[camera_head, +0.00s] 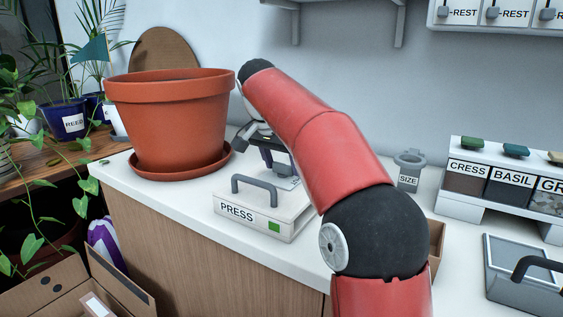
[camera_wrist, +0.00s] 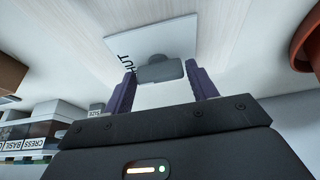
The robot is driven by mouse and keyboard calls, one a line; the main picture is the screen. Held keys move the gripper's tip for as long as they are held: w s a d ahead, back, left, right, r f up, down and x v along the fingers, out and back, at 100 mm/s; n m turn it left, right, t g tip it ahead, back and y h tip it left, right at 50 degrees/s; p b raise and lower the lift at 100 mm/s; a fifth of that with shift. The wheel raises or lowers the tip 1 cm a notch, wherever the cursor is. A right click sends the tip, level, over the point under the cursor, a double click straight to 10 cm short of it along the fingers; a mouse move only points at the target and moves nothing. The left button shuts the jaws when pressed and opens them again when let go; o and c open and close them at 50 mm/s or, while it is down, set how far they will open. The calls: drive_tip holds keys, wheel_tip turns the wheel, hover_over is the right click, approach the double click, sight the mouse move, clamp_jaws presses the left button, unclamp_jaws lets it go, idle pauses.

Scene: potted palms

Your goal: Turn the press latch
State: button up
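The press (camera_head: 262,213) is a low white box on the counter, with a grey handle on top, a PRESS label and a green square. In the wrist view its latch (camera_wrist: 160,71) is a grey knob on a white plate (camera_wrist: 150,38), where lettering reading "HUT" partly shows. My gripper (camera_wrist: 160,76) is open, with one dark purple finger on each side of the latch; I cannot tell whether they touch it. In the head view my gripper (camera_head: 280,165) is over the back of the press, and the latch is hard to make out there.
A large terracotta pot (camera_head: 175,115) on a saucer stands close at the left. A grey lidded box (camera_head: 525,280) is at the front right. A shelf hangs above.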

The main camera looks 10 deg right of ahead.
drive_tip(key=c, duration=0.6)
drive_tip(key=shift+o, duration=0.2)
drive_tip(key=shift+n, duration=0.4)
drive_tip(key=n+y, duration=0.1)
drive_tip(key=n, duration=0.1)
drive_tip(key=shift+s+d+n+t, duration=0.1)
drive_tip(key=shift+d+n+t, duration=0.05)
drive_tip(key=shift+n+t, duration=0.25)
drive_tip(key=n, duration=0.1)
drive_tip(key=n+y, duration=0.1)
drive_tip(key=n, duration=0.1)
drive_tip(key=shift+d+n+t+y, duration=0.1)
drive_tip(key=shift+n+t+y, duration=0.2)
drive_tip(key=n+y, duration=0.1)
drive_tip(key=n, duration=0.1)
drive_tip(key=n+y, duration=0.1)
drive_tip(key=n, duration=0.2)
drive_tip(key=shift+d+n, duration=0.1)
drive_tip(key=shift+n, duration=0.2)
drive_tip(key=n+y, duration=0.1)
drive_tip(key=n, duration=0.1)
drive_tip(key=n+g, duration=0.1)
drive_tip(key=n, duration=0.1)
drive_tip(key=shift+d+n+y, duration=0.1)
drive_tip(key=shift+n+y, duration=0.3)
drive_tip(key=shift+n, duration=0.3)
